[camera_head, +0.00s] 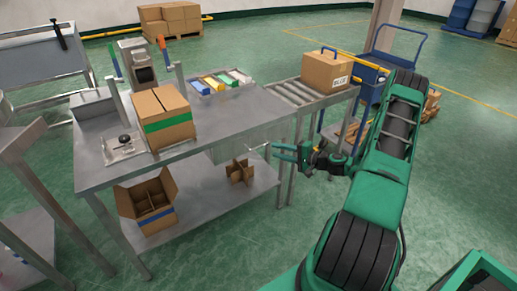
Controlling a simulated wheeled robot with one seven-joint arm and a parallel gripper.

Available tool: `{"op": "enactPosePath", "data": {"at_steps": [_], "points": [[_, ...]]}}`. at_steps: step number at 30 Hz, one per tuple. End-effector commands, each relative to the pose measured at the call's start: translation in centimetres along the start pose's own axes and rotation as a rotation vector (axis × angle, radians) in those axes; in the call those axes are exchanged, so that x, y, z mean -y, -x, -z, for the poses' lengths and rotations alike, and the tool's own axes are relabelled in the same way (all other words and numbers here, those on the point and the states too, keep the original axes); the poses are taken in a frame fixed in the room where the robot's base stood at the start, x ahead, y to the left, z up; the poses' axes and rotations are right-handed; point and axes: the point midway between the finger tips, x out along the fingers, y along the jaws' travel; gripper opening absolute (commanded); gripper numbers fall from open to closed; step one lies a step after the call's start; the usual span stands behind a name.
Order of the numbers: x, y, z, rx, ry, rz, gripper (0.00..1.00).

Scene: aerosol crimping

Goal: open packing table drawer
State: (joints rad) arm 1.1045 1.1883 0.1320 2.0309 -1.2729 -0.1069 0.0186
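The grey metal packing table (225,117) stands left of centre. Its drawer (232,150) hangs under the right part of the tabletop as a pale grey box. It looks shut or nearly so, but the table edge hides its top. A small light handle (262,148) seems to stick out from its front. My gripper (275,151) reaches in from the right at about drawer height.
The lower shelf holds a divided carton (148,205) and a cardboard divider (240,172). A roller conveyor (297,92) carries a box (326,72). Floor in front is clear.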

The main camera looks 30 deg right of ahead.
Motion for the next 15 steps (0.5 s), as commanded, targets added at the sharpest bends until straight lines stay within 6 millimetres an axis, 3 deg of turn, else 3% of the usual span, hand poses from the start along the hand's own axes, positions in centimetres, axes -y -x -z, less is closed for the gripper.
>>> {"op": "enactPosePath", "data": {"at_steps": [15], "points": [[0.0, -8.3, -0.1, 0.003, 0.003, -0.001, 0.29]]}}
